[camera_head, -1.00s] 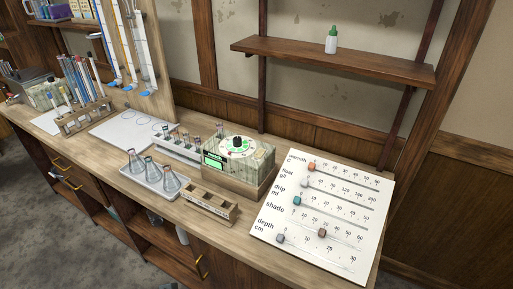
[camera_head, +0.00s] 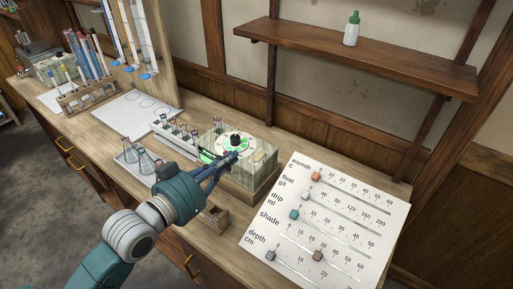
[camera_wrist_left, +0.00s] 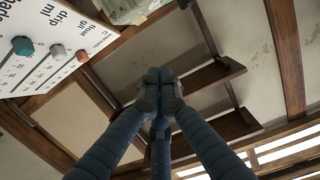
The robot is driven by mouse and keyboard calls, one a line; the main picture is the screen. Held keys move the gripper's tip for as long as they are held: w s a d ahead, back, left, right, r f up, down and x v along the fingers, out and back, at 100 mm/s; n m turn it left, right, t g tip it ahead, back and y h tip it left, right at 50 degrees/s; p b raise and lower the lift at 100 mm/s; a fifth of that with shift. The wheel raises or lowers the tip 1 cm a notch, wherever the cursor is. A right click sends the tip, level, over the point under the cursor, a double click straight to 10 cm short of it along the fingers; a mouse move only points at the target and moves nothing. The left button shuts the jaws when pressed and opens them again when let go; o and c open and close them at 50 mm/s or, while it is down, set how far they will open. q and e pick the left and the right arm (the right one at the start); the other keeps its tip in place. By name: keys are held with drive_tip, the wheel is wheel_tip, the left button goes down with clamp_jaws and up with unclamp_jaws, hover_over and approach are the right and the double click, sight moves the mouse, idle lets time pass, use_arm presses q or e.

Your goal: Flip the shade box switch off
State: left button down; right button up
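A box (camera_head: 262,156) with a greenish patterned casing sits in a wooden base on the bench. Its top carries a white dial with a black knob (camera_head: 236,139), and a green display shows on its left face. I cannot make out a separate switch on it. My left gripper (camera_head: 232,157) reaches in from the left, its fingers over the box's near top edge and hiding part of its front. I cannot tell whether they touch it. In the left wrist view its fingertips (camera_wrist_left: 160,80) are together, with nothing visible between them. My right gripper is not in view.
A white slider board (camera_head: 350,218) labelled warmth, float, drip, shade and depth lies right of the box. A green-capped bottle (camera_head: 351,30) stands on the shelf (camera_head: 350,63).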

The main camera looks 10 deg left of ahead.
sight(255, 158)
use_arm(q)
drive_tip(key=p+x, duration=0.2)
drive_tip(key=x, duration=0.4)
drive_tip(key=shift+w+d+r, duration=0.1)
drive_tip(key=shift+w, duration=0.25)
drive_tip(key=p+x, duration=0.1)
drive_tip(key=x, duration=0.2)
drive_tip(key=shift+w+d, duration=0.15)
drive_tip(key=shift+w, duration=0.1)
drive_tip(key=f, duration=0.3)
drive_tip(key=shift+w+d+p, duration=0.15)
drive_tip(key=shift+w+p, duration=0.15)
drive_tip(key=shift+s+f, duration=0.1)
drive_tip(key=shift+f, duration=0.6)
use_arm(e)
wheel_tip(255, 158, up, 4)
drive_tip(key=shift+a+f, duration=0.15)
use_arm(q)
drive_tip(key=shift+f, duration=0.1)
